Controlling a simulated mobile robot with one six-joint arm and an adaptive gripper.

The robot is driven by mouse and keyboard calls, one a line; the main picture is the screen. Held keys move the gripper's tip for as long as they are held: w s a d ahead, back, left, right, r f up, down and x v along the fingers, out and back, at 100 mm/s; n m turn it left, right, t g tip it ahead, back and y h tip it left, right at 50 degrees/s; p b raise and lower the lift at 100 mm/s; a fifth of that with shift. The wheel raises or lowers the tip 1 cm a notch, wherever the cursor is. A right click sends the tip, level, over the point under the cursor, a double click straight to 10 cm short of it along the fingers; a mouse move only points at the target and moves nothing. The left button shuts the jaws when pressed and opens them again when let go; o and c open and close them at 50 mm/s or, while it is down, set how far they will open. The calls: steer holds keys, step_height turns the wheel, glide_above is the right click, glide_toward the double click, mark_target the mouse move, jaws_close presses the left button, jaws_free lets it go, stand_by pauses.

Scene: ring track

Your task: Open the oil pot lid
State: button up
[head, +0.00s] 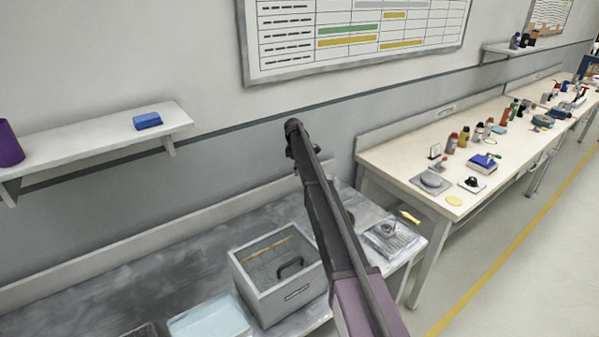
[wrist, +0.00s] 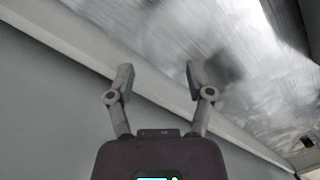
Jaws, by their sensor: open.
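A grey box-shaped pot (head: 279,290) stands on the grey bench in the head view. It has a label on its front. Its flat, see-through lid (head: 262,262) lies on top and appears shut, with a black handle (head: 290,266). A yellow strip shows on or under the lid. My arm passes in front of the pot's right side. My gripper (wrist: 159,80) is open and empty in the wrist view, its fingers spread before the wall and bench edge. The pot does not show in the wrist view. In the head view my fingers cannot be made out clearly.
A pale blue tray (head: 209,318) lies left of the pot. A metal tray (head: 391,238) with a round part and a yellow-handled tool are to the right. A wall shelf (head: 95,148) juts out at left.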

steer(key=shift+w+a+f, duration=0.2)
steer(key=shift+w+a, duration=0.2)
steer(key=shift+w, duration=0.3)
